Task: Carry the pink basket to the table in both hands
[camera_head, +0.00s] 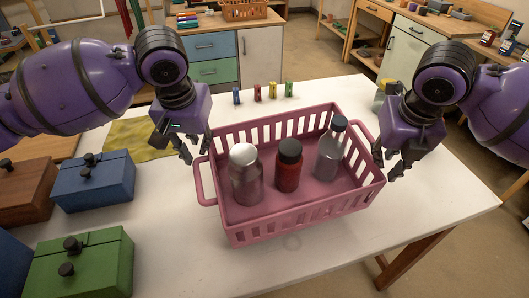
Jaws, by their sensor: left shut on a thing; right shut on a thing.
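The pink basket (300,222) is over the white table (420,218), upright, with slatted sides. I cannot tell whether its base touches the tabletop. Inside stand a silver-capped bottle (245,180), a dark red jar with a black lid (288,172) and a clear bottle with a dark cap (328,158). My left gripper (188,152) is shut at the basket's left handle (203,182). My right gripper (391,168) is shut at the basket's right end. The fingers partly hide the handle there.
Blue (95,182), green (85,268) and brown (25,192) boxes with black knobs stand on the left. A yellow cloth (135,140) lies behind them. Several small coloured items (258,93) line the table's back edge. The tabletop at front right is clear.

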